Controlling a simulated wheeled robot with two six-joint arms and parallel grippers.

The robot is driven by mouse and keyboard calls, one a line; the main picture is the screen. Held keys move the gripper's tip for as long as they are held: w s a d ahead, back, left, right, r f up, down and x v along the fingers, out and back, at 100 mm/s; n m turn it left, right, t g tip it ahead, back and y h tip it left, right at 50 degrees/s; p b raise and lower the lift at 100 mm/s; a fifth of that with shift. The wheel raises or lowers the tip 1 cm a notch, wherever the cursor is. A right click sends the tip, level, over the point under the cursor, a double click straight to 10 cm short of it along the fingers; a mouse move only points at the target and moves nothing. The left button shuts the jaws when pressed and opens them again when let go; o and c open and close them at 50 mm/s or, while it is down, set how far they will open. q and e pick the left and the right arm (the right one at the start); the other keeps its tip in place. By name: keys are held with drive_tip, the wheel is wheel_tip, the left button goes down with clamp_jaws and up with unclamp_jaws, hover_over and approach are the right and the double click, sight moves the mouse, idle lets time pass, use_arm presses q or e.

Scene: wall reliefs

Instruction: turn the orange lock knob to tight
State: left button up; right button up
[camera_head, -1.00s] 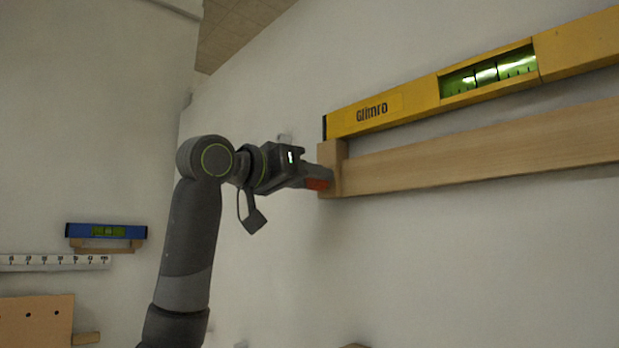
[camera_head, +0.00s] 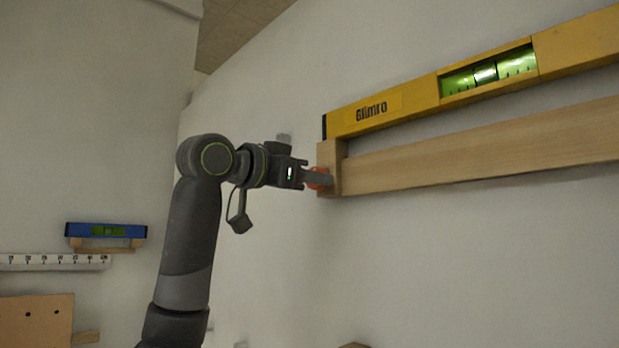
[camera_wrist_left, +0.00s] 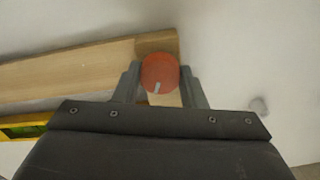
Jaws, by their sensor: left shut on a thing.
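The orange lock knob (camera_head: 318,178) sits at the left end of a wooden ledge (camera_head: 470,147) on the wall. My left gripper (camera_head: 316,179) comes to it from the left and is shut on it. In the left wrist view the round knob (camera_wrist_left: 159,71) lies between the two grey fingers (camera_wrist_left: 160,74), one on each side. A short white mark on the knob's face points down in that view, slightly to the left. Scale marks around the knob cannot be made out. My right gripper is not in view.
A yellow spirit level (camera_head: 410,103) with a green vial rests along the ledge, just above my gripper. A blue level (camera_head: 105,231), a white numbered strip (camera_head: 55,262) and a tan board (camera_head: 36,321) are at lower left. The wall below the ledge is mostly clear.

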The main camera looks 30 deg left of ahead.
use_arm(q)
drive_tip(key=shift+f+m, duration=0.15)
drive_tip(key=shift+m, duration=7.55)
drive_tip(key=shift+f+m, duration=0.1)
drive_tip(key=shift+m, duration=7.6)
drive_tip(key=o, duration=1)
drive_tip(key=shift+r, duration=0.1)
drive_tip(key=b+v, duration=0.7)
drive_tip(key=v, duration=1)
drive_tip(key=shift+s+a, duration=0.15)
drive_tip(key=shift+s, duration=0.05)
